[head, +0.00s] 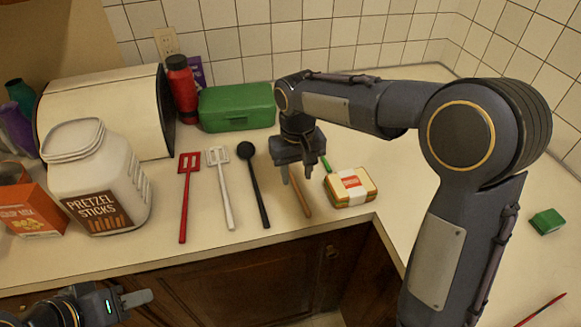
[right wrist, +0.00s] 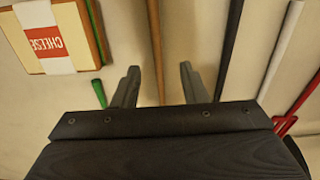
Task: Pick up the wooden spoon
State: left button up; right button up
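The wooden spoon (head: 301,198) lies on the counter, its brown handle pointing toward the front edge. My right gripper hides its far part in the head view. In the right wrist view its handle (right wrist: 158,45) runs between the two fingers, touching neither as far as I can see. My right gripper (head: 297,175) is open above the spoon; its spread fingers also show in the right wrist view (right wrist: 160,70). My left gripper (head: 138,297) is low at the left, away from the spoon. One finger shows, so its opening is unclear.
A black spoon (head: 254,182), white turner (head: 223,190) and red turner (head: 185,200) lie left of the spoon. A cheese package (head: 350,187) and a green handle (right wrist: 96,55) lie on its other side. A green box (head: 237,108) stands behind; a pretzel jar (head: 97,178) stands left.

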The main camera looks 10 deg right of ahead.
aim_at(298, 188)
notch_tip(298, 188, down, 4)
jog(key=shift+d+f, duration=0.15)
grip_shut()
